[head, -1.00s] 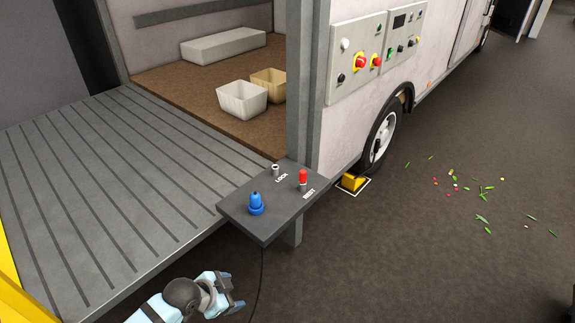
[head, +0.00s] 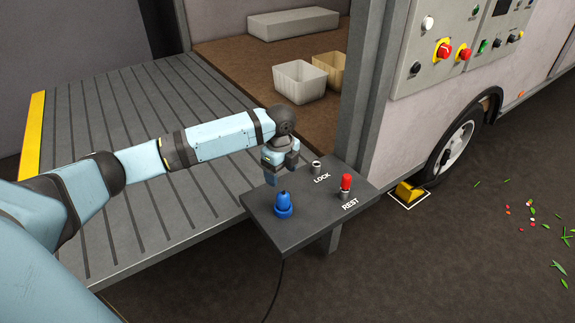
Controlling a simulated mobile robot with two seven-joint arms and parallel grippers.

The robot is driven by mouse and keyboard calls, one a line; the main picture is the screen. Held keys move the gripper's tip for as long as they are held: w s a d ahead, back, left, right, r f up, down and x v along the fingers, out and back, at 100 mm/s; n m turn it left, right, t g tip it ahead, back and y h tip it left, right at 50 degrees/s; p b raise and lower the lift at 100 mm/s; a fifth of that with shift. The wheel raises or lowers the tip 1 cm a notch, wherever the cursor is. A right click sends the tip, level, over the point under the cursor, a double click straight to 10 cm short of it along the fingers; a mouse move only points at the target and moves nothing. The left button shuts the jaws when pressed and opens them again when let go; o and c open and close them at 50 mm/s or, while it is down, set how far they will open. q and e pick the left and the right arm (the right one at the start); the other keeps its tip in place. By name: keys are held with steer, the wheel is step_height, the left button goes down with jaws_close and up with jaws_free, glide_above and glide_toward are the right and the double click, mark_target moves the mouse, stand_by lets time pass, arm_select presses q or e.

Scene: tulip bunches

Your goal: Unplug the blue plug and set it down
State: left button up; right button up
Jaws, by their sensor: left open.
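The blue plug (head: 283,207) stands upright on the dark grey shelf (head: 304,233), near its left front side. My left gripper (head: 271,178) points down just behind and above the plug, slightly to its left in the picture. It is open and seems apart from the plug. My left arm reaches in from the left over the ramp. A bare metal socket (head: 316,167) marked LOCK sits at the back of the shelf. A red plug (head: 346,184) stands by the REST label. My right gripper is out of view.
A grey post (head: 367,90) rises behind the shelf. The ribbed ramp (head: 150,235) lies left. A yellow wheel chock (head: 408,192) sits by the truck's wheel. Two bins (head: 300,82) stand inside. The shelf's front middle is clear.

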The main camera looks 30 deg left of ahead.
mark_target(282, 193)
arm_select(q)
step_height(282, 193, down, 10)
steer(key=shift+r+b, duration=0.1)
steer(key=shift+b, duration=0.35)
steer(key=shift+w+f, duration=0.1)
steer(key=shift+f, duration=0.75)
steer(key=c, duration=1)
steer(key=o, duration=0.3)
steer(key=c, duration=0.4)
steer(key=shift+r, duration=0.2)
